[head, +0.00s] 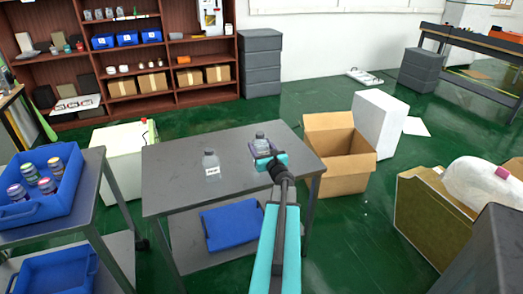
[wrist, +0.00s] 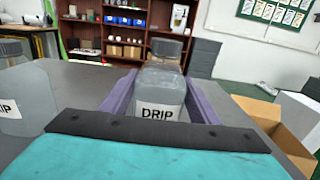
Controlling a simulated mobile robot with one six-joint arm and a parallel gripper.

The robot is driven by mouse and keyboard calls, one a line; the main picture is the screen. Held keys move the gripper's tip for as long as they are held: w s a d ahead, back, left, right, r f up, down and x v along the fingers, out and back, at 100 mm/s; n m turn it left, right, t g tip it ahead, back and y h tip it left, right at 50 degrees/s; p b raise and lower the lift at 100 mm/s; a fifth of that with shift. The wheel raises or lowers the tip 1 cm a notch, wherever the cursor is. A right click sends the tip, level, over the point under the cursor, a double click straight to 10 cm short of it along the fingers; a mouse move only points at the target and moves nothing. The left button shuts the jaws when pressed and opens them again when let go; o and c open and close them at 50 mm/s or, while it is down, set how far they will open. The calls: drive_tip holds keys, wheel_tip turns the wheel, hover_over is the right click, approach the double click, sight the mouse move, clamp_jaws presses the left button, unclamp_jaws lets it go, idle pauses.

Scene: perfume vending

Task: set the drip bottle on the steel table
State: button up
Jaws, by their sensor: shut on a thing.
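The drip bottle (wrist: 160,90), clear with a grey cap and a "DRIP" label, stands upright between the purple fingers of my gripper (wrist: 160,105), which is shut on it. In the head view the bottle (head: 261,142) and my gripper (head: 263,151) are over the right rear part of the steel table (head: 180,185). I cannot tell whether the bottle's base touches the table top; it is hidden. A second, similar drip bottle (head: 211,166) stands on the table to the left, and shows at the left edge of the wrist view (wrist: 22,98).
An open cardboard box (head: 345,180) stands on the floor right of the table. A blue bin (head: 231,228) lies on the table's lower shelf. A cart at left carries a blue crate (head: 25,212) with several jars. The table's front left is clear.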

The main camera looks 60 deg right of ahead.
drive_tip(key=shift+f, duration=1.1)
drive_tip(key=shift+f, duration=0.2)
drive_tip(key=o, duration=1.4)
drive_tip(key=shift+o, duration=0.2)
drive_tip(key=shift+a+r, duration=0.1)
drive_tip(key=shift+r, duration=0.1)
drive_tip(key=shift+b+v, duration=0.8)
drive_tip(key=shift+v, duration=5)
drive_tip(key=shift+f, duration=0.1)
drive_tip(key=shift+s, duration=0.15)
